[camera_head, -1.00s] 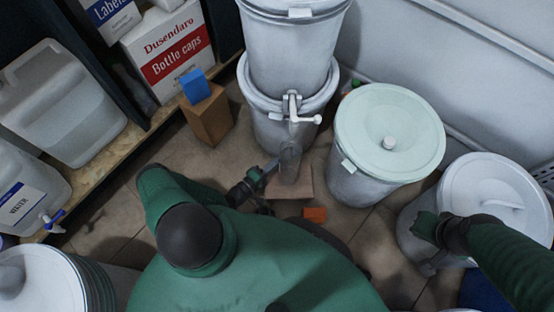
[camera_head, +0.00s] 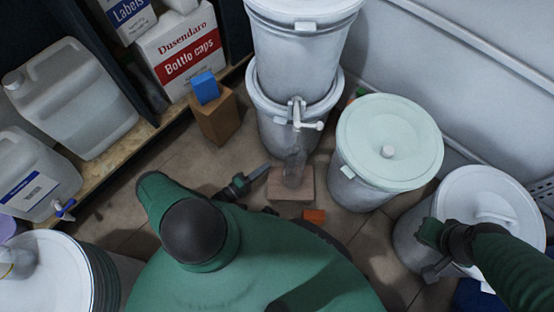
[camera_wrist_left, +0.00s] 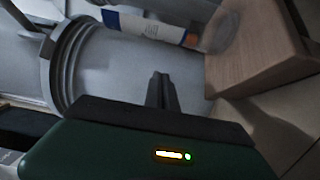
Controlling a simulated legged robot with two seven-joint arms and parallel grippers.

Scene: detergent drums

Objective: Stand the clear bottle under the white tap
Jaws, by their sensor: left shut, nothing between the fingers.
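The clear bottle (camera_head: 295,170) stands upright on a pinkish-brown block (camera_head: 280,195) on the floor. It is below the white tap (camera_head: 298,114) on the front of the stacked white drums. My left gripper (camera_head: 265,170) is shut and empty, just left of the bottle and apart from it. In the left wrist view my shut fingers (camera_wrist_left: 161,90) point towards the drum, and the block (camera_wrist_left: 260,45) fills the upper right. My right gripper (camera_head: 435,270) is beside the lidded drum at the right; its fingers are too unclear to read.
A pale-green-lidded drum (camera_head: 388,150) stands right of the tap. A small orange block (camera_head: 314,216) lies in front of the pinkish-brown block. A brown block (camera_head: 214,118) with a blue one (camera_head: 205,88) stands at the left, near the shelf. Floor between is clear.

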